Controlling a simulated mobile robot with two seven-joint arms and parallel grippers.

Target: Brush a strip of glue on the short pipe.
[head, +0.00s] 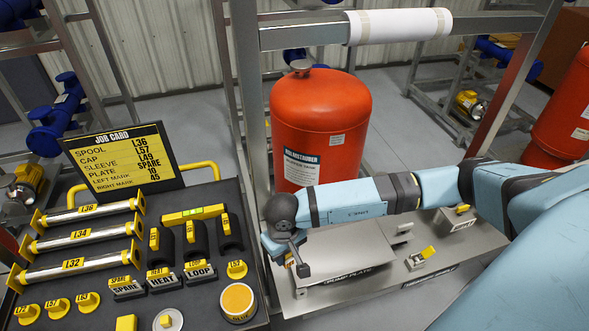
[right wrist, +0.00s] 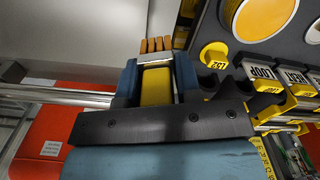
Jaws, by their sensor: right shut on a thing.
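My right gripper (head: 296,256) is over the near left part of the skid, right of the cart. In the right wrist view its jaws (right wrist: 155,85) are shut on a brush (right wrist: 155,70) with a yellow body, a pale band and orange bristle tufts. The bristles appear clear of any surface. My left gripper is out of view.
The dark cart top (head: 205,295) holds spools (head: 85,237), caps (head: 87,301), black sleeves (head: 195,245) and a job card (head: 122,158). A red tank (head: 322,115) stands behind my right forearm. The pump plate (head: 345,258) lies beside the gripper. Steel uprights (head: 247,90) border the skid.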

